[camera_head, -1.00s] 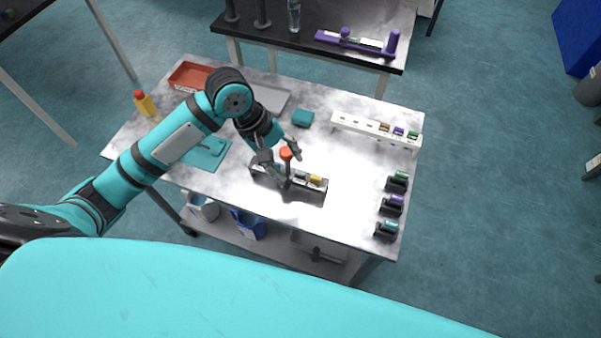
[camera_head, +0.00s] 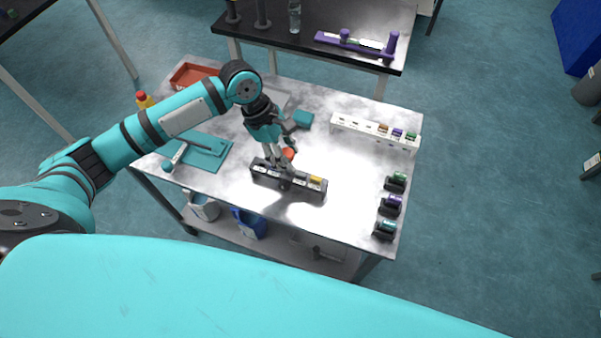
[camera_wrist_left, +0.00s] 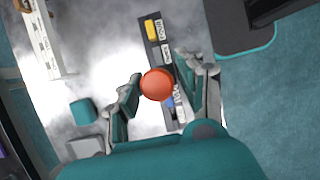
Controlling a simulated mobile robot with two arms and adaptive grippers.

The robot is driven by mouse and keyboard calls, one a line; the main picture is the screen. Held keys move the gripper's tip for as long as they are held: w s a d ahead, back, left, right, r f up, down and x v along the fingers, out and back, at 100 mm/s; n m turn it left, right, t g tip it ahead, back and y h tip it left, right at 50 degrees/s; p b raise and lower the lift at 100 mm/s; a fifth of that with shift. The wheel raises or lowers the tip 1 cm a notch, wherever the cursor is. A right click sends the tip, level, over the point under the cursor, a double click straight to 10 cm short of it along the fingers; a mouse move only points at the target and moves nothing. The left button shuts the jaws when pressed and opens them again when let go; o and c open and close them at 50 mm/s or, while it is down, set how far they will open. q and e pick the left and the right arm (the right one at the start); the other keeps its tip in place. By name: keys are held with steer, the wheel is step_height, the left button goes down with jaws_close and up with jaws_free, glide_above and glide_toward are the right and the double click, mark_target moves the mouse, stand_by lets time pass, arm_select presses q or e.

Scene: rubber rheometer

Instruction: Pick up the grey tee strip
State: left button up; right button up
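A dark narrow rack (camera_head: 262,172) with pale labels lies near the front middle of the table; it also shows in the left wrist view (camera_wrist_left: 154,44). A yellow piece (camera_head: 316,180) sits near its right end. I cannot tell a grey tee strip apart with certainty among the small pale and grey parts in the rack. A round orange-red knob (camera_head: 288,153) stands up by the rack; in the left wrist view the knob (camera_wrist_left: 157,84) is between my fingers and hides part of the rack. My left gripper (camera_head: 280,162) is open, pointing down over the rack. My right gripper is out of view.
A white rack (camera_head: 350,124) with coloured pieces stands at the back right. Several dark holders (camera_head: 390,205) line the right edge. A teal mat (camera_head: 212,158), red tray (camera_head: 186,76) and teal block (camera_head: 303,118) are left and behind. The table's middle right is clear.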

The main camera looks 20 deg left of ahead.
mark_target(300, 173)
arm_select(q)
steer(key=shift+p+x, duration=0.65)
steer(key=shift+x, duration=2.55)
steer(key=shift+w+d, duration=0.1)
jaws_close()
